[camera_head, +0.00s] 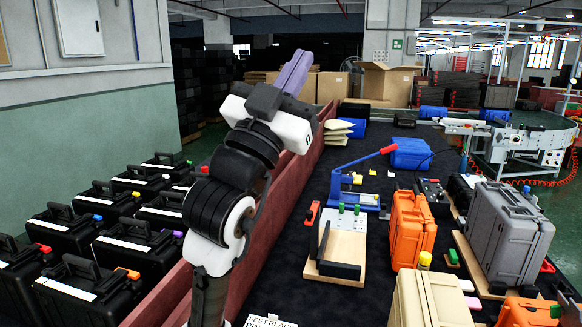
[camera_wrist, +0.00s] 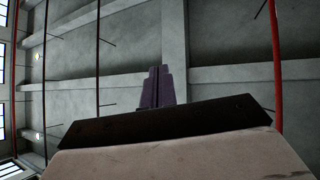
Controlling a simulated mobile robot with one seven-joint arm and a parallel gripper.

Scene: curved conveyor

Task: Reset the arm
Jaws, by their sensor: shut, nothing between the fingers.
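My arm rises from the bottom of the head view and stands above the reddish divider wall. At its top, my gripper (camera_head: 300,58) points up and to the right, with its purple fingers together. In the wrist view my gripper (camera_wrist: 157,72) also shows, its purple fingers side by side with no gap that I can make out and nothing held. Behind the fingers there is only the grey ceiling with its beams and red pipes. The gripper is high above the work surface and apart from all objects.
Black cases (camera_head: 118,245) stand in rows left of the red divider (camera_head: 292,195). On the dark surface to the right are a blue lever press (camera_head: 345,185), an orange case (camera_head: 411,232), a grey case (camera_head: 508,235) and a beige case (camera_head: 432,300). A curved conveyor (camera_head: 522,140) is at back right.

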